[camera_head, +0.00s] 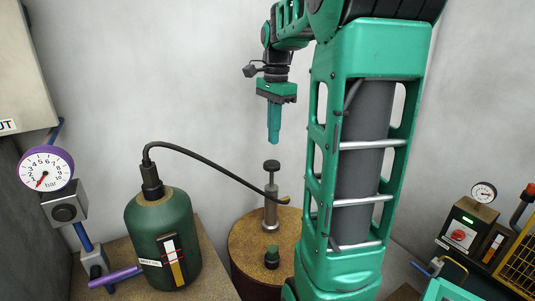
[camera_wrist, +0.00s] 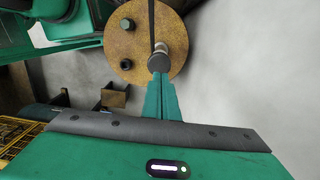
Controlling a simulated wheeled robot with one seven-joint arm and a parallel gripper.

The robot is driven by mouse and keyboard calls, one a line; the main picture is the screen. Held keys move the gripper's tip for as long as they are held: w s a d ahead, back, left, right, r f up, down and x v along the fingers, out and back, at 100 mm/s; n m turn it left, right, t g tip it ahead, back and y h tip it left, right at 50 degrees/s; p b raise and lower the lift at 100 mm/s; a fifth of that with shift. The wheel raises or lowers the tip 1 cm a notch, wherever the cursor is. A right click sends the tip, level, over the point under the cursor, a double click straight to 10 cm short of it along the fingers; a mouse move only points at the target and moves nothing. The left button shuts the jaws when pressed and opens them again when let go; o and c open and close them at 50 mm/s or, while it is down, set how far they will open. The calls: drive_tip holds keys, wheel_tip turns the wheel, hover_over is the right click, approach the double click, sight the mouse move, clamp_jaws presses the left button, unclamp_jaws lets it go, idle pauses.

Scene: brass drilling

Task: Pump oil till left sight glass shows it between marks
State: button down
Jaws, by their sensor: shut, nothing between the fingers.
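My gripper (camera_head: 273,138) points down with its fingers shut and empty, in the air above the dark knob (camera_head: 271,166) of the hand pump (camera_head: 270,212). A clear gap shows between fingertips and knob in the head view. In the wrist view the fingers (camera_wrist: 160,85) line up with the round knob (camera_wrist: 158,62). The pump stands on a brown drum (camera_head: 242,243). A black hose runs from it to a green tank (camera_head: 155,222) at the left. The tank's sight glass (camera_head: 173,260) has a white upper part, a tan lower part and red and dark marks; the exact level is too small to read.
A purple-rimmed bar gauge (camera_head: 46,168) with a grey block is at the far left. A purple lever (camera_head: 115,276) reaches toward the tank. A dark cap (camera_head: 272,256) sits on the drum. A box with a red switch (camera_head: 459,235) and a yellow cage (camera_head: 518,262) are at the right.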

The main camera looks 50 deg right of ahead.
sight(273, 162)
drive_tip(key=shift+a+f, duration=0.1)
drive_tip(key=shift+f, duration=2.95)
drive_tip(key=shift+s+f, duration=0.15)
drive_tip(key=shift+f, duration=2.45)
drive_tip(key=shift+r, duration=0.1)
wheel_tip(273, 162, up, 14)
drive_tip(key=shift+w+d, duration=0.25)
drive_tip(key=shift+r, duration=0.1)
